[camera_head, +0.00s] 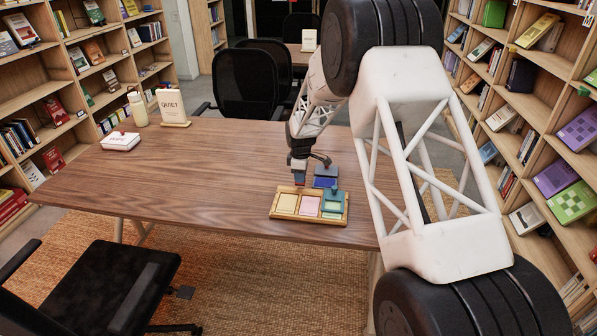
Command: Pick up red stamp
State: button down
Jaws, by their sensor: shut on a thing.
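My gripper (299,168) points down over the table, just behind the wooden tray's left half. It is shut on the red stamp (299,180), a small dark reddish block of which only a little shows below the fingers. I cannot tell whether the stamp touches the table or tray. The wooden tray (293,217) holds yellow, pink and green pads in a row. A teal stamp (333,197) stands at the tray's right part, over the green pad. A dark blue item (325,178) lies just behind the tray, right of my gripper.
The wooden table (200,180) is mostly clear left of the tray. A white box with a red top piece (121,141), a pale bottle (137,109) and a QUIET sign (172,107) stand at the far left. A black chair (110,285) is in front; bookshelves line both sides.

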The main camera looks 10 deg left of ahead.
jog(key=s+d, duration=0.1)
jog(key=s, duration=0.2)
jog(key=s+d, duration=0.1)
jog(key=s, duration=0.2)
jog(key=s+d+r, duration=0.1)
jog(key=s, duration=0.2)
jog(key=shift+s+d, duration=0.2)
jog(key=shift+s, duration=0.1)
jog(key=c, duration=1.6)
grip_release()
jog(key=shift+c, duration=0.6)
jog(key=w+d+r, duration=0.2)
jog(key=w, duration=0.5)
jog(key=w+d+r, duration=0.1)
jog(key=w+d, duration=0.2)
jog(key=w, duration=0.4)
jog(key=shift+d+r, duration=0.35)
jog(key=shift+r, duration=0.05)
